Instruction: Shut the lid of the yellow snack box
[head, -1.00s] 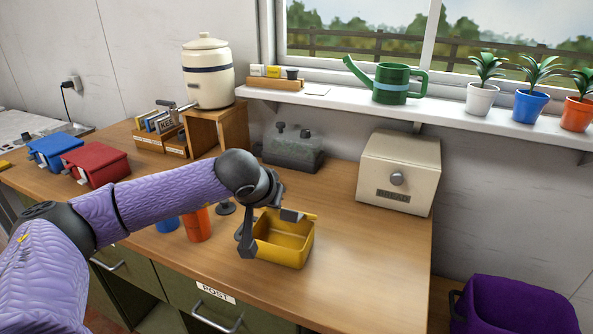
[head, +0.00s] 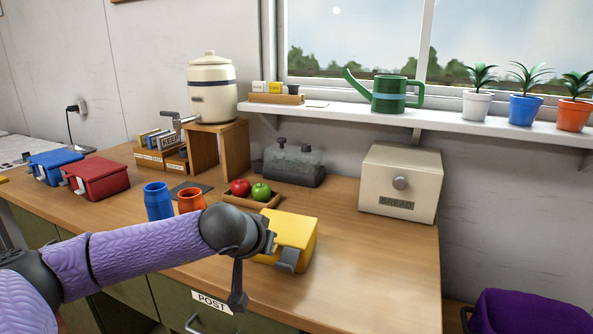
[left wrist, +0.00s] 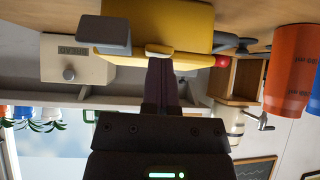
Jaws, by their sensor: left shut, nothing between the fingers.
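The yellow snack box (head: 297,232) stands on the counter near its front edge. Its lid is down over the top, and a grey latch flap (head: 287,261) sticks out at its front. In the left wrist view the box (left wrist: 160,22) appears upside down, with its latch flap (left wrist: 103,32) at left. My left gripper (head: 271,240) is shut and empty at the box's left front side. In the left wrist view its fingers (left wrist: 160,68) point at the lid edge; I cannot tell whether they touch it. My right gripper is not in view.
A tray with red and green apples (head: 251,197) sits behind the box. A blue cup (head: 158,201) and an orange cup (head: 191,200) stand to the left. A bread bin (head: 400,183) stands at back right. The counter right of the box is clear.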

